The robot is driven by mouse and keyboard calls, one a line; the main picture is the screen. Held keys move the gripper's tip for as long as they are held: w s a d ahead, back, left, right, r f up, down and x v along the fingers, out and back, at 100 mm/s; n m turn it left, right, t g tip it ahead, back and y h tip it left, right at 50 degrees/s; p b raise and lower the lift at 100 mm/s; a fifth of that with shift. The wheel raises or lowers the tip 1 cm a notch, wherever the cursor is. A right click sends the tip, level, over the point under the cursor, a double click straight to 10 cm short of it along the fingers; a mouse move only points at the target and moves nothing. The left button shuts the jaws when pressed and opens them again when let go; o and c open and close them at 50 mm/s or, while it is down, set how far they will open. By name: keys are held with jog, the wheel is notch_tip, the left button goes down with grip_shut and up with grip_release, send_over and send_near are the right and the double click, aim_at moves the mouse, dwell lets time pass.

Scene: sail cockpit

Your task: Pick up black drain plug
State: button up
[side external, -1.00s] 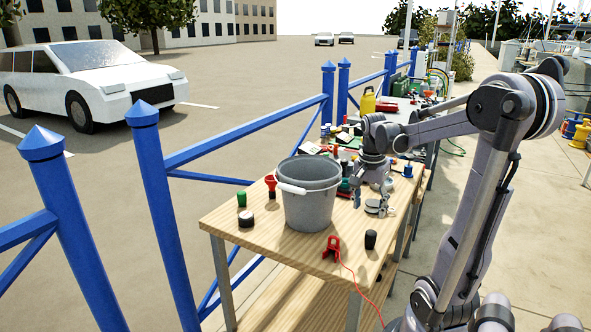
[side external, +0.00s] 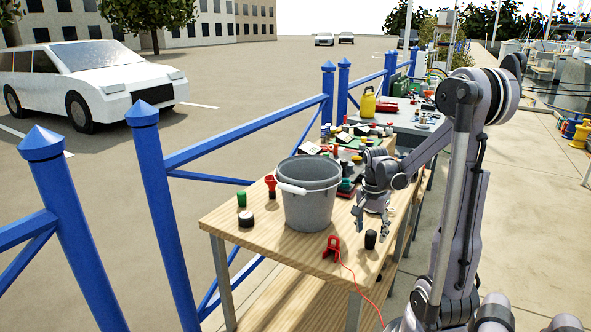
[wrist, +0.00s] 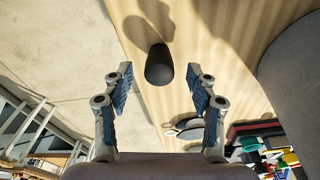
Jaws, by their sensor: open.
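The black drain plug (side external: 370,239) stands on the near right part of the wooden table (side external: 240,215), close to its right edge. It also shows in the wrist view (wrist: 159,66), beyond the fingertips and roughly centred between them. My gripper (side external: 371,226) points down just above and around the plug's position in the side external view. In the wrist view my gripper (wrist: 160,86) has its two fingers spread wide, with nothing held between them. I cannot tell the exact height gap between the fingertips and the plug.
A grey bucket (side external: 310,200) stands left of the gripper. A red clamp (side external: 331,247) with a red cord lies at the table's front edge. A black round cap (side external: 246,218) and a green cap (side external: 241,199) sit left of the bucket. Several items crowd the table behind the gripper.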

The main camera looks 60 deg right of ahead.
jog(key=shift+d+f, duration=0.1)
jog(key=shift+f, duration=1.15)
jog(key=c, duration=1.2)
jog(key=shift+o, duration=0.2)
